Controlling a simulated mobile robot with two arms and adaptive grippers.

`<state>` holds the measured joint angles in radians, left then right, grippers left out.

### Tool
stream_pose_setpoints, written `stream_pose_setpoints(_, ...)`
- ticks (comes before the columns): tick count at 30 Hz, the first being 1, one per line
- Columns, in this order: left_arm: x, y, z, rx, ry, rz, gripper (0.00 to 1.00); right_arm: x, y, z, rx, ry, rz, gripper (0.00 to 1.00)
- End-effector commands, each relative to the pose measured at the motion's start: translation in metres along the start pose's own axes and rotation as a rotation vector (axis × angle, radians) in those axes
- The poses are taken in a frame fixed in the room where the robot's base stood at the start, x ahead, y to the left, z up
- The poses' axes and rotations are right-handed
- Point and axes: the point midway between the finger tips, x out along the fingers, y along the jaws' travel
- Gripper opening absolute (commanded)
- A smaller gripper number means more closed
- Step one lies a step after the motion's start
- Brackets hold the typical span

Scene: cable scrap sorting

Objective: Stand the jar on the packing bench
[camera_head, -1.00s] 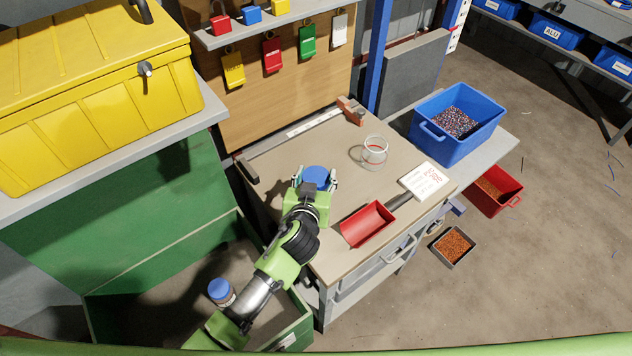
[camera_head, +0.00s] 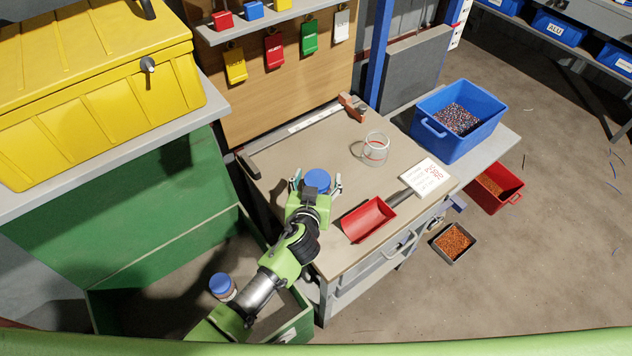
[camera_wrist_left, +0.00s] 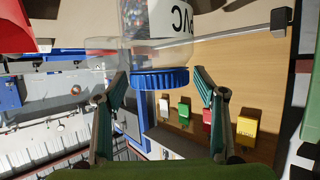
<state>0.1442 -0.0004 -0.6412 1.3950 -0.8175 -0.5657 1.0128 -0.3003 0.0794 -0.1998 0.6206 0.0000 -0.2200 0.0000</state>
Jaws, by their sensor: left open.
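The jar with a blue lid (camera_head: 317,179) is at the near left part of the packing bench (camera_head: 310,148). In the left wrist view its clear body (camera_wrist_left: 150,20) holds mixed granules and has a white PVC label, with the blue lid (camera_wrist_left: 160,79) towards me. It looks upright on the bench, but its base is hidden. My left gripper (camera_head: 317,184) is open, its fingers on either side of the lid with visible gaps; it also shows in the left wrist view (camera_wrist_left: 161,82). My right gripper is not in view.
A clear empty vessel (camera_head: 376,149), a red scoop (camera_head: 368,219) and a white card (camera_head: 425,178) are on the bench. A blue crate (camera_head: 430,128) stands beyond, right. Another blue-lidded jar (camera_head: 222,287) is in the green bin (camera_head: 98,312) below left.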

Motion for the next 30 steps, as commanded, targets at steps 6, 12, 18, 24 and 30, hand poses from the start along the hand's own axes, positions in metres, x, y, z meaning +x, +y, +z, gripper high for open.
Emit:
stream_pose_setpoints(6, -0.019, 0.000, 0.001, -0.002, 0.000, 0.001, 0.64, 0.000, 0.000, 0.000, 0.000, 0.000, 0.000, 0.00)
stream_pose_setpoints(12, -0.054, 0.000, 0.002, -0.002, -0.001, 0.000, 0.64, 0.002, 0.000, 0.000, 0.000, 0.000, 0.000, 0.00)
stream_pose_setpoints(18, -0.089, 0.000, 0.001, -0.002, 0.000, 0.000, 0.64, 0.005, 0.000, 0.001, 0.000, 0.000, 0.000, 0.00)
stream_pose_setpoints(24, -0.112, 0.000, 0.001, -0.001, 0.000, -0.001, 0.64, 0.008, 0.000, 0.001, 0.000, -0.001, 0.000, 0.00)
stream_pose_setpoints(30, -0.119, -0.001, 0.000, 0.000, 0.000, -0.001, 0.64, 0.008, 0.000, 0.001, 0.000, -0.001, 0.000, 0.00)
